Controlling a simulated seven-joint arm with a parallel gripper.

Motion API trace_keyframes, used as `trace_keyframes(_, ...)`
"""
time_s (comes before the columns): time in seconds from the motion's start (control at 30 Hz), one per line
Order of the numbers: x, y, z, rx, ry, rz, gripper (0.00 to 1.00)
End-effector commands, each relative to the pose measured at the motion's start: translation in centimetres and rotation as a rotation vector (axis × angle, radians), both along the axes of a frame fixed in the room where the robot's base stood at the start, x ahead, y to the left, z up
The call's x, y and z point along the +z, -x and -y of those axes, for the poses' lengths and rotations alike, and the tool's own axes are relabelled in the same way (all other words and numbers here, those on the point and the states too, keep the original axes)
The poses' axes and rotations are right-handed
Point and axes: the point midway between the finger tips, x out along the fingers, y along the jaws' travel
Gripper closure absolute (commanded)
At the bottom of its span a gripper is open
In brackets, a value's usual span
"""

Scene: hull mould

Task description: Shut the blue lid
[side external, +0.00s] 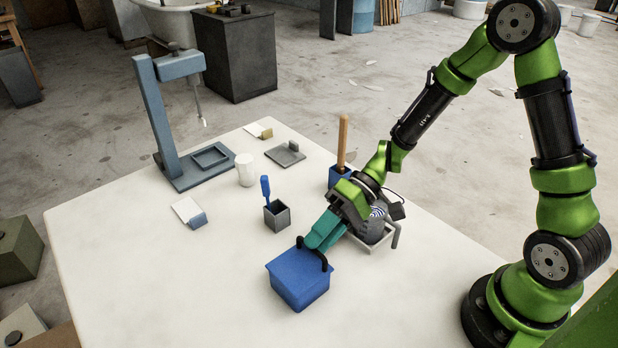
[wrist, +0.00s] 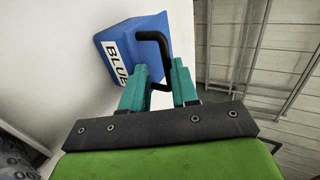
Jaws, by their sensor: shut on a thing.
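The blue box (side external: 301,288) stands near the front middle of the table. Its blue lid (side external: 287,262) appears to lie flat on top, but I cannot tell whether a small gap is left. In the wrist view a blue face with a white "BLUE" label (wrist: 116,54) shows, with a black handle (wrist: 154,35) in front of it. My gripper (side external: 322,240) has its teal fingers shut on the black handle at the side nearest the arm. In the wrist view the fingers (wrist: 160,76) are on either side of the handle bar.
A grey cup with a blue-handled tool (side external: 277,216) stands behind the box. A blue-grey stand (side external: 170,125) and white cup (side external: 245,170) are farther back. The table's left front is clear.

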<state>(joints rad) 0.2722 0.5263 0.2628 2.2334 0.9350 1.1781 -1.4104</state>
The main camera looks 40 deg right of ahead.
Motion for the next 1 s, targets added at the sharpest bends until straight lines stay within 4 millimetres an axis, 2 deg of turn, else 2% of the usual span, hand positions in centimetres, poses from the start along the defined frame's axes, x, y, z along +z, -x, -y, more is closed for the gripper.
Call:
trace_keyframes(0.03,-1.0,0.6,0.3,0.014,0.027,-0.006,0.78)
trace_keyframes(0.27,-0.5,0.5,1.3,0.009,0.027,-0.003,0.78)
trace_keyframes(0.37,0.5,0.3,2.8,0.004,0.024,-0.001,0.78)
trace_keyframes(0.8,6.2,0.1,11.6,-0.003,0.007,0.003,0.78)
trace_keyframes(1.0,7.7,0.1,14.0,-0.002,0.002,0.001,0.78)
